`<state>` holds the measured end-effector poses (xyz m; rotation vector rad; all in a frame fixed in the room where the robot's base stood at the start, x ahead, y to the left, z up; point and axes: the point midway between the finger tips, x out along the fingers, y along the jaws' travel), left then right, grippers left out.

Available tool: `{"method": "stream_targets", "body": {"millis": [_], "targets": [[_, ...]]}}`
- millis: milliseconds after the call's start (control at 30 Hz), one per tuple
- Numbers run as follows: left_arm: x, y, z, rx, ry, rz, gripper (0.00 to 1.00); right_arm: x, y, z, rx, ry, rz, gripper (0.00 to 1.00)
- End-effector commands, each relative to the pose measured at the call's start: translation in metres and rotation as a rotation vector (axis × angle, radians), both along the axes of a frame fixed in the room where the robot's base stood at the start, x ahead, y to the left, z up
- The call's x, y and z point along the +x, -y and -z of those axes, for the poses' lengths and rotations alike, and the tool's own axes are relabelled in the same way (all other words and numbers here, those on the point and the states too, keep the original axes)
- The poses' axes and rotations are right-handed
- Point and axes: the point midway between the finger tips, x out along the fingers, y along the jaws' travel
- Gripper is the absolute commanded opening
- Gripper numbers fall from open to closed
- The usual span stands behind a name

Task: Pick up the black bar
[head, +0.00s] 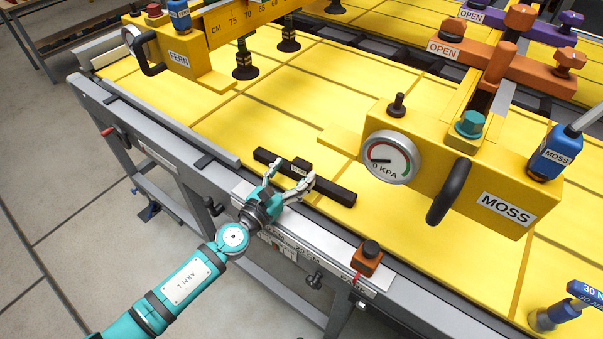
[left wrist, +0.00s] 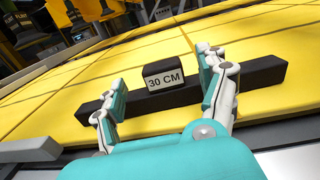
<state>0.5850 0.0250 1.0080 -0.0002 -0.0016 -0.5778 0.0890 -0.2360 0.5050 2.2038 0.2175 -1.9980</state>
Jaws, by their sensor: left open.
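The black bar (head: 335,191) lies on the yellow panelled table top near its front rail. It has a raised block in the middle, labelled "30 CM" in the left wrist view, where the bar (left wrist: 258,78) runs across the picture. My left gripper (head: 292,174) is open and empty at the near side of the bar, its fingers pointing toward the raised middle. In the left wrist view the fingers of this gripper (left wrist: 162,84) stand to either side of the block. I cannot tell whether they touch the bar. My right gripper is not in view.
A yellow lifter body (head: 440,190) marked MOSS, with a gauge (head: 391,158), stands right of the bar. An orange button box (head: 367,259) sits on the front rail. The FERN lifter body (head: 190,62) is at the back left. Yellow table top between them is clear.

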Motion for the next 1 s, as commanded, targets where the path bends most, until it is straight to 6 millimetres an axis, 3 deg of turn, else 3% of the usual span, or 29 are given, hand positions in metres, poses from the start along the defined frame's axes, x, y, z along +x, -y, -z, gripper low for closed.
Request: {"method": "stream_targets", "body": {"millis": [200,467,900,1000], "targets": [[0.022,0.016,0.002,-0.001,-0.001,0.001,0.75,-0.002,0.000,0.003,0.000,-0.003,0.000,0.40],[0.023,0.017,0.002,0.000,-0.001,0.000,0.75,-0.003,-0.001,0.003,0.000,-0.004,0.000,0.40],[0.023,0.017,0.002,0.000,-0.001,0.000,0.17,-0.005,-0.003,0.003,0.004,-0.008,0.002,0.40],[0.023,0.017,0.001,-0.001,-0.001,0.000,0.10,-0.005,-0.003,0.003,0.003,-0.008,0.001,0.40]]}}
